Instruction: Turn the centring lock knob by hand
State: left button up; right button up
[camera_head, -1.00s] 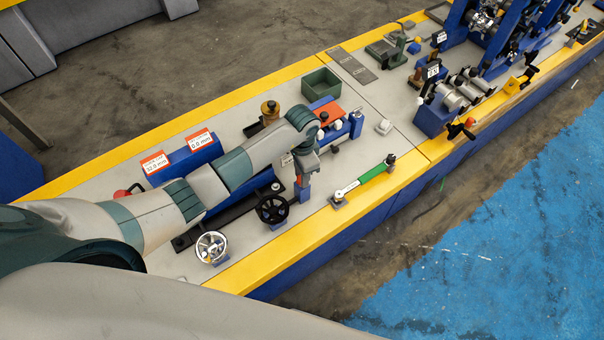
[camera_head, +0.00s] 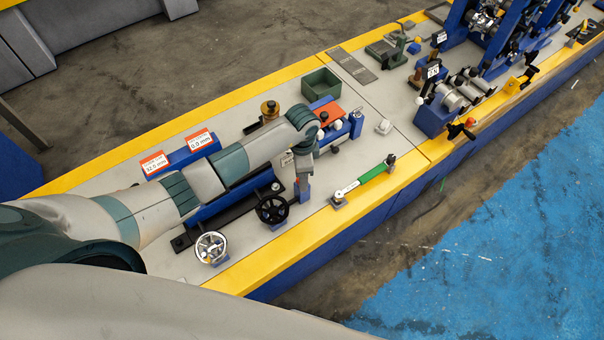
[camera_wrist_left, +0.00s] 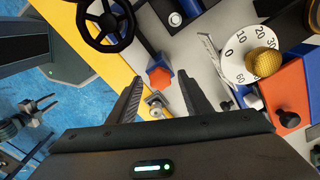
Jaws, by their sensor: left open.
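An orange-red six-sided knob (camera_wrist_left: 160,76) on a blue base shows between my open left fingertips in the left wrist view. No label is readable, so I cannot tell whether it is the centring lock knob. My left gripper (camera_wrist_left: 160,82) is open and empty around the line of this knob; contact cannot be made out. A small silver fitting (camera_wrist_left: 156,104) shows between the fingers. In the head view my left gripper (camera_head: 303,166) points down beside the black handwheel (camera_head: 272,209), partly hidden by my wrist. My right gripper is not in view.
A white dial (camera_wrist_left: 240,58) with a yellow knurled knob and an orange block (camera_wrist_left: 290,95) stand close on the right in the wrist view.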

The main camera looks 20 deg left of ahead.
pick_arm(q)
notch_tip(320, 180, up, 2)
jog(key=shift+r+p, duration=0.1)
jog(key=shift+p, duration=0.7)
jog(key=shift+r, duration=1.9)
notch_tip(320, 180, up, 17)
jog(key=b, duration=0.3)
jog(key=shift+r, duration=0.15)
